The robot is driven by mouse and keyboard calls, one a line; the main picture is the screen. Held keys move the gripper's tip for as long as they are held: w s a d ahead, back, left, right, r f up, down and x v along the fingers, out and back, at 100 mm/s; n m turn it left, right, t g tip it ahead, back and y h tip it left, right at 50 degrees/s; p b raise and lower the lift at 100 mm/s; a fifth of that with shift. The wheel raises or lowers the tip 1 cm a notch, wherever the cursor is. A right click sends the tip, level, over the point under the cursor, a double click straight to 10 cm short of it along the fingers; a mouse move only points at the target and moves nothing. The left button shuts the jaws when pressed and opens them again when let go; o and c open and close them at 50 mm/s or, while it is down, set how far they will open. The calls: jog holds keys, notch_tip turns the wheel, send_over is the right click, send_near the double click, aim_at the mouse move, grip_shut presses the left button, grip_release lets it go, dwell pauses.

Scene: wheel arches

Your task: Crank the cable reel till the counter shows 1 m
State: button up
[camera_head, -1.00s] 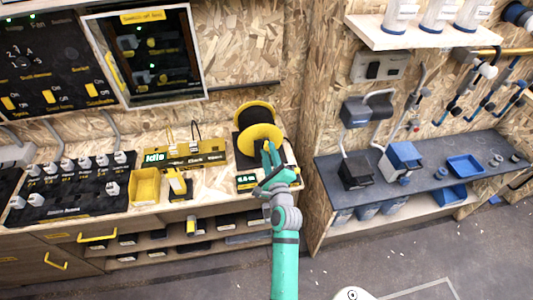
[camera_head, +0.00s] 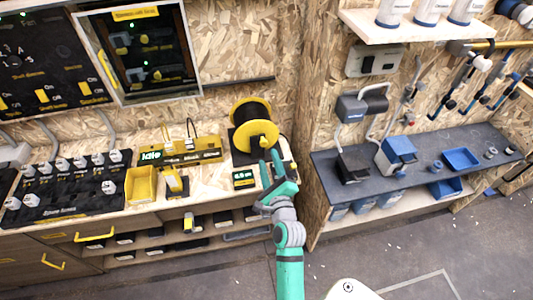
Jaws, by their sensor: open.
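The cable reel (camera_head: 258,136), with yellow flanges and dark cable, stands on a black base at the right end of the wooden bench. A small counter (camera_head: 244,179) with lit digits sits at the front of its base; it seems to read 0.5 m, but the digits are too small to be sure. My gripper (camera_head: 270,168) is open and empty, just in front of the reel's lower right side, with its fingers pointing up toward it. The crank handle cannot be made out; it may be hidden behind my fingers.
Left of the reel are a yellow device with an "Idle" display (camera_head: 180,150), a yellow bin (camera_head: 141,186) and a black panel of plugs (camera_head: 75,187). A wooden side wall (camera_head: 312,110) rises close to the right, beside a dark shelf (camera_head: 420,170). The floor in front is clear.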

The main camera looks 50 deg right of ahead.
jog(key=shift+v, duration=2.3)
jog(key=shift+c, duration=0.2)
